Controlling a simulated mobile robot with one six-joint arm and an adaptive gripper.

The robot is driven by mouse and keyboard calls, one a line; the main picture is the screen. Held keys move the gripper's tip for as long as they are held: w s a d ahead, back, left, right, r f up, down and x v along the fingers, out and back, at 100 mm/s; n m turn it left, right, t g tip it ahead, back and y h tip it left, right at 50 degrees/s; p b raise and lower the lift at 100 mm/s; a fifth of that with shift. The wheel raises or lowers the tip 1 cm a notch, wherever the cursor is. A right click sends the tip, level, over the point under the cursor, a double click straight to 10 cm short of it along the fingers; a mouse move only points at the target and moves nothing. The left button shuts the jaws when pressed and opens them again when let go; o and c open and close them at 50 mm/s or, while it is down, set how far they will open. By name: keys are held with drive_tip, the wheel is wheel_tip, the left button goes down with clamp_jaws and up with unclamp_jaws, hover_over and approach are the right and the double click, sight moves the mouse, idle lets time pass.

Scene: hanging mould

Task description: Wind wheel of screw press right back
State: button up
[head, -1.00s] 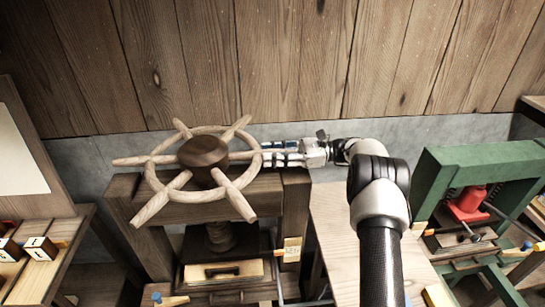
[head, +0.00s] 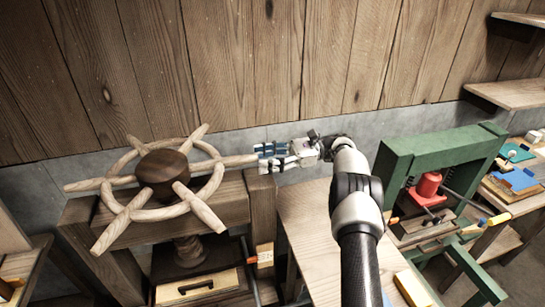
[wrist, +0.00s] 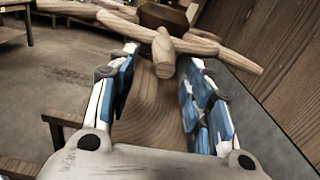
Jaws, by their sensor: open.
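The wooden wheel (head: 118,203) of the screw press lies roughly flat, with a dark hub (head: 163,172) and several spokes sticking out past its rim. It sits above the brown wooden press frame (head: 228,202). My gripper (head: 261,156) is at the wheel's right, its fingertips around the tip of the right-hand spoke (head: 235,161). In the wrist view, a spoke end (wrist: 163,55) points toward me between the two open, blue-padded fingers. I see gaps on both sides of it. The screw (head: 190,250) is partly hidden beneath the wheel.
A green press (head: 397,165) with a red part stands at the right. A light wooden tabletop (head: 305,230) lies between the presses, below my arm. A plank wall (head: 260,70) closes off the back, and shelves (head: 510,93) are at the upper right.

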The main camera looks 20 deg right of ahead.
drive_tip(key=shift+s+d, duration=0.1)
drive_tip(key=shift+d, duration=0.8)
drive_tip(key=shift+s+d+r, duration=0.1)
drive_tip(key=shift+s+d, duration=0.05)
drive_tip(key=shift+d, duration=0.2)
drive_tip(key=shift+c, duration=0.3)
